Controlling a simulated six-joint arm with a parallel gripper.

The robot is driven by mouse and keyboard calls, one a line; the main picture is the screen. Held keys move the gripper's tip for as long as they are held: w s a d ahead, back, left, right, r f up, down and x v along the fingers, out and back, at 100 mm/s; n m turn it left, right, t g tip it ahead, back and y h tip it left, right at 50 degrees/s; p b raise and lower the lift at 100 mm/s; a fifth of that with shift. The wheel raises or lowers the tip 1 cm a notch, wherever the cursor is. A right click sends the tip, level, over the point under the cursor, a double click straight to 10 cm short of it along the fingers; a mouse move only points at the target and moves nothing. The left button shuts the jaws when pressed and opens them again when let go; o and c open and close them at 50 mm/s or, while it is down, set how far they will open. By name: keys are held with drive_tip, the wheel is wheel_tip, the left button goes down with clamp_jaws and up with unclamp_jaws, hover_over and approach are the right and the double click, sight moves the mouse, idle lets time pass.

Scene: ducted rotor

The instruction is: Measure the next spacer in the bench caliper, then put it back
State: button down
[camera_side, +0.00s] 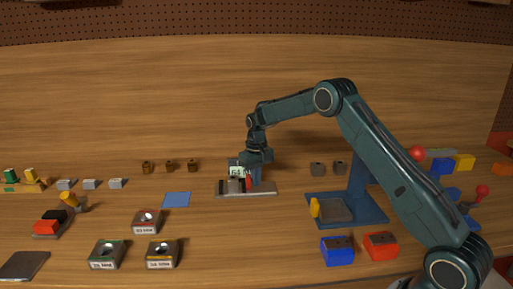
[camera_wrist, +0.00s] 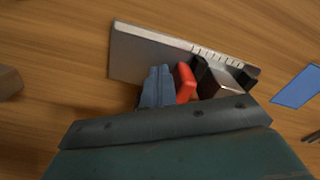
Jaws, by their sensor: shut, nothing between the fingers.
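The bench caliper (camera_side: 226,190) stands mid-bench, with a grey base plate, a small display (camera_side: 237,170) too small to read, and a red part (camera_side: 249,184). In the wrist view its plate (camera_wrist: 150,50) carries a white scale, dark jaws and the red part (camera_wrist: 184,83). A metallic block (camera_wrist: 222,80) shows at the dark jaws; I cannot tell whether it is a spacer or part of the caliper. My gripper (camera_side: 255,181) is low at the caliper. Its fingers (camera_wrist: 157,88) are shut and empty, beside the red part; contact is unclear.
A blue mat (camera_side: 176,200) lies left of the caliper. Labelled trays (camera_side: 107,254) are front left. A blue stand (camera_side: 370,212) and blue and red boxes (camera_side: 337,250) are at right.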

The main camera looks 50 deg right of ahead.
drive_tip(key=shift+w+a, duration=1.05)
idle(1.0)
drive_tip(key=shift+s+d, duration=0.15)
drive_tip(key=shift+d, duration=0.05)
drive_tip(key=shift+s+d, duration=0.2)
drive_tip(key=shift+s, duration=0.05)
idle(0.5)
drive_tip(key=shift+d+r, duration=0.1)
wheel_tip(320, 180, up, 8)
idle(1.3)
drive_tip(key=shift+s, duration=0.1)
